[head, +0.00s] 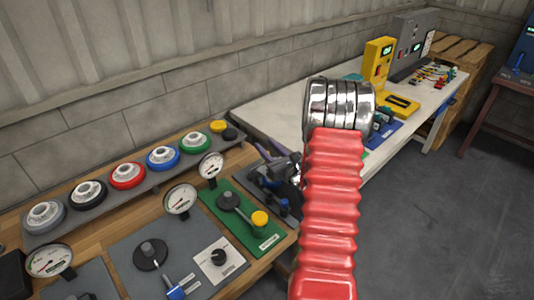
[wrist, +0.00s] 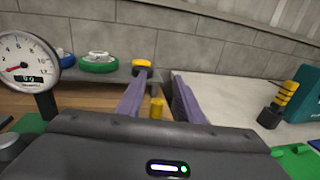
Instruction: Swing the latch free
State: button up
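A green panel (head: 222,226) on the bench in the head view carries a dark bar from a round dark pivot (head: 228,200) to a yellow knob (head: 259,218); this looks like the latch. My gripper (head: 264,148) is beyond and right of it, partly hidden by my red arm. In the wrist view my gripper (wrist: 160,98) has its two purple fingers apart.
Gauges (head: 181,201) stand close to the left of the green panel. A rail of coloured round wheels (head: 127,176) runs along the wall. A white table (head: 285,122) with yellow and grey instruments (head: 378,62) is farther right. The floor at right is clear.

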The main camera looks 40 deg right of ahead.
jog(key=shift+r, duration=3.4)
jog(key=shift+a, duration=0.1)
